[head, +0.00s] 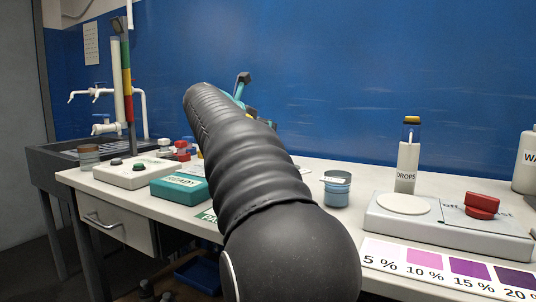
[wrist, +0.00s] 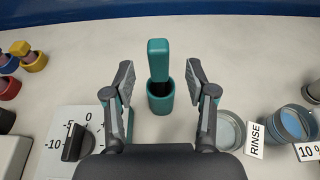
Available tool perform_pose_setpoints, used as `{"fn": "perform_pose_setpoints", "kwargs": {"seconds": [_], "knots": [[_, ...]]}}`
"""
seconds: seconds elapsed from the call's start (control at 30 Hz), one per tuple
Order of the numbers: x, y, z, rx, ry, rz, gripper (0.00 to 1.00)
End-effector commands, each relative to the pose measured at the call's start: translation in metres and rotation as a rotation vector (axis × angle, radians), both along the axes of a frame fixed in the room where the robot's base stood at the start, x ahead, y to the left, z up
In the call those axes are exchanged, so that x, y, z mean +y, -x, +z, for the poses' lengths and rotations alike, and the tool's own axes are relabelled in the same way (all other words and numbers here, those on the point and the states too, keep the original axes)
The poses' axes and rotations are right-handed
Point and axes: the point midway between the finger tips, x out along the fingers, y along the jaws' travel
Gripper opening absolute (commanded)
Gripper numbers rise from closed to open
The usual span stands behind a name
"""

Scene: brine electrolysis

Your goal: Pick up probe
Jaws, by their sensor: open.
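The probe (wrist: 158,58), seemingly the teal handle with a rounded top, stands upright in a teal round holder (wrist: 160,101) in the wrist view. Its lower part is hidden inside the holder. My gripper (wrist: 160,70) is open, with one finger to the left and one to the right of the probe in the picture. A gap shows on both sides, and I cannot tell how far the fingers are above or short of it. In the head view my arm hides the probe, and only a bit of my gripper (head: 243,88) shows.
A dial (wrist: 77,143) sits at lower left in the wrist view. A dish (wrist: 231,128), a RINSE label (wrist: 254,138) and a blue-filled beaker (wrist: 293,122) are at right. Red and yellow posts (wrist: 33,58) stand at far left. Bench around the holder is bare.

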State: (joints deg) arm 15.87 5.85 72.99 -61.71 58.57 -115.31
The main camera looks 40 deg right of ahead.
Motion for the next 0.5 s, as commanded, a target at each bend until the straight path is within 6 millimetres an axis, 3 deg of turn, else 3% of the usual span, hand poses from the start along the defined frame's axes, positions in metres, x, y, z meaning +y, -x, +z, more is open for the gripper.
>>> {"fn": "perform_pose_setpoints", "kwargs": {"seconds": [0.27, 0.5], "knots": [[-0.012, -0.007, -0.006, 0.000, 0.000, 0.002, 0.56], [-0.040, -0.019, -0.017, -0.001, -0.002, 0.002, 0.56]]}}
